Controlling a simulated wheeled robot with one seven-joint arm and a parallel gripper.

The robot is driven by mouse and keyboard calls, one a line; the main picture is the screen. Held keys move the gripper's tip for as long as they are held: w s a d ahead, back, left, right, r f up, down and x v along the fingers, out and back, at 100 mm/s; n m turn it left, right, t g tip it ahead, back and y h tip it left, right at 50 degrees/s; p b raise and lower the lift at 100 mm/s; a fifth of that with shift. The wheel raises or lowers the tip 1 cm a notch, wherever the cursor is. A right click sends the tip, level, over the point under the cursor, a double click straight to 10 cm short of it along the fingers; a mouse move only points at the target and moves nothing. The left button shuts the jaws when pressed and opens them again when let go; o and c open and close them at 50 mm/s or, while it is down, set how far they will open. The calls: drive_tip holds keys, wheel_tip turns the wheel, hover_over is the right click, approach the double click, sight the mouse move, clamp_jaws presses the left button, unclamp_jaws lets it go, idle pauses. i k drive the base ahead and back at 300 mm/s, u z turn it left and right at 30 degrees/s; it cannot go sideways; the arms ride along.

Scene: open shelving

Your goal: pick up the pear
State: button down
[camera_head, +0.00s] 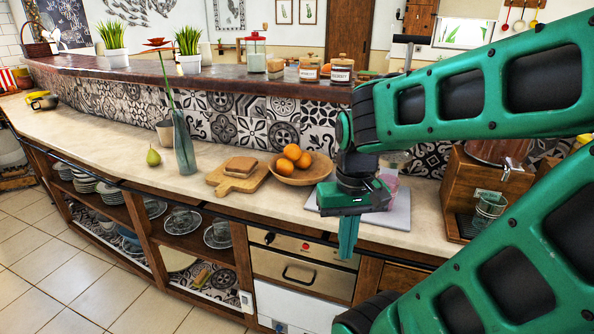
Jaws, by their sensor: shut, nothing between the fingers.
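A small green pear (153,157) stands upright on the pale countertop, left of a grey-green glass vase (184,145). My gripper (347,252) points downward in front of the counter's front edge, well to the right of the pear. Its fingers are together with nothing between them. The pear is in plain view and apart from my gripper.
The vase holds a tall red flower. A wooden board (221,181) with bread and a wooden bowl (318,171) of oranges lie between the pear and my gripper. A wooden dispenser (467,190) stands at right. Counter left of the pear is mostly clear.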

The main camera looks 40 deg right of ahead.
sight(153, 158)
drive_tip(key=u, duration=0.2)
drive_tip(key=i, duration=0.4)
drive_tip(key=u, duration=0.85)
drive_tip(key=i, duration=2.15)
drive_tip(key=z, duration=1)
drive_tip(key=i, duration=0.6)
drive_tip(key=z, duration=0.45)
